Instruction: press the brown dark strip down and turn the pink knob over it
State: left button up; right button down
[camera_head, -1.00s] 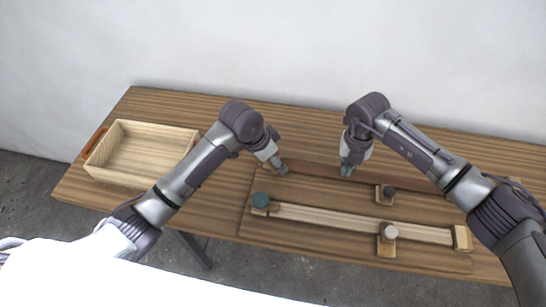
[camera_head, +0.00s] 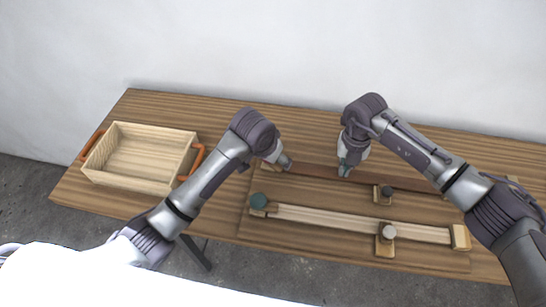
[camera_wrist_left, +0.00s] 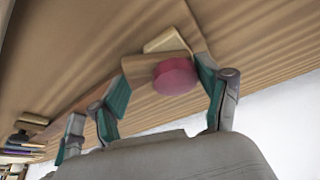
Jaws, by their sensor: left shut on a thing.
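The brown dark strip (camera_head: 400,181) lies along the back of the wooden board, its middle partly hidden by my right gripper. The pink knob (camera_wrist_left: 175,76) is at the strip's end in the left wrist view, beside a pale wooden block (camera_wrist_left: 165,42). My left gripper (camera_head: 287,164) is at the strip's left end; in its wrist view (camera_wrist_left: 165,92) its fingers are on either side of the knob, shut on it. In the head view the knob is hidden by this gripper. My right gripper (camera_head: 345,170) points down with its tips at the strip; its finger gap is unclear.
A dark knob (camera_head: 387,191) stands between the strips. An empty wooden tray (camera_head: 140,184) with orange handles is at the left.

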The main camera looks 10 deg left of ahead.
pick_arm(q)
jog(key=shift+w+n+y, duration=0.25)
jog(key=shift+n+y, duration=0.25)
jog(key=shift+n, duration=0.9)
jog(key=shift+d+n, duration=0.1)
jog(key=shift+n, duration=0.4)
jog(key=shift+w+n+y, duration=0.15)
jog(key=shift+n+y, duration=0.45)
jog(key=shift+n, duration=0.3)
jog(key=o, duration=1.1)
jog(key=shift+r, duration=3.5)
